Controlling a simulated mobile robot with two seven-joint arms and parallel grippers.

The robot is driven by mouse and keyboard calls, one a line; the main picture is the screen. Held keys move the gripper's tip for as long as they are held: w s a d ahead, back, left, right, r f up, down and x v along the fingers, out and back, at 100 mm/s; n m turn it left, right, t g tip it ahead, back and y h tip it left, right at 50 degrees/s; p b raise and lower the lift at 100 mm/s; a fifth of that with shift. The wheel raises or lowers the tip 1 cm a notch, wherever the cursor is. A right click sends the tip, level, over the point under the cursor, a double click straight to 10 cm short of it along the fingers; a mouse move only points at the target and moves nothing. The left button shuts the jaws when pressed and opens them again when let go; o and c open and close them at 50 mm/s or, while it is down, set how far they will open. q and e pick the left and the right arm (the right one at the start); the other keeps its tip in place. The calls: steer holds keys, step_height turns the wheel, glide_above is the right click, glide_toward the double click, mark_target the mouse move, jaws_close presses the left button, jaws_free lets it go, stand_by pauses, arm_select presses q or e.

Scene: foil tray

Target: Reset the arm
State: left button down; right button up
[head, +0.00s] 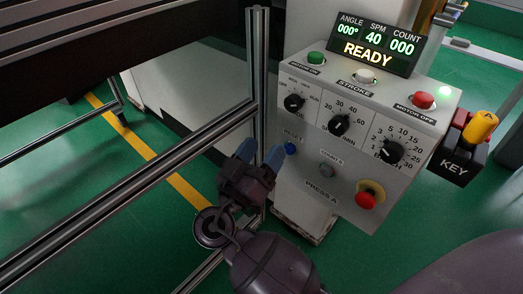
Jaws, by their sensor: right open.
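My right gripper (261,151) has a dark body and two blue fingers spread apart. It is open, with nothing seen between the fingers. It is in front of the lower left edge of a light grey control panel (345,175). Its right finger appears close to a small blue button on the panel (290,148); I cannot tell whether they touch. My right arm comes up from the bottom of the picture. My left gripper is not in view.
The panel has a display (372,47) reading READY, black dials, a green button (316,58), red buttons and a red stop knob (366,199). A yellow key switch (480,127) is at right. A metal frame post (257,60) stands just left of the panel. Green floor lies below.

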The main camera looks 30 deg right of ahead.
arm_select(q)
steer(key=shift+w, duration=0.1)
arm_select(e)
steer(key=s+d+f+n+y+p, duration=0.3)
steer(key=s+f+n+y, duration=0.15)
steer(key=f+y, duration=0.2)
steer(key=s+d+f+n+y+p, duration=0.3)
steer(key=f+n+y, duration=0.25)
steer(key=f, duration=0.25)
arm_select(q)
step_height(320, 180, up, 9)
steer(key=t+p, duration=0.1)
steer(key=p, duration=0.3)
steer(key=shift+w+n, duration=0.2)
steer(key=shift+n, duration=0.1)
arm_select(e)
steer(key=s+d+f+m+y, duration=0.1)
steer(key=s+y, duration=0.5)
steer(key=s, duration=1)
steer(key=shift+d+f+y, duration=0.3)
steer(key=shift+d+y, duration=0.1)
steer(key=shift+d, duration=0.2)
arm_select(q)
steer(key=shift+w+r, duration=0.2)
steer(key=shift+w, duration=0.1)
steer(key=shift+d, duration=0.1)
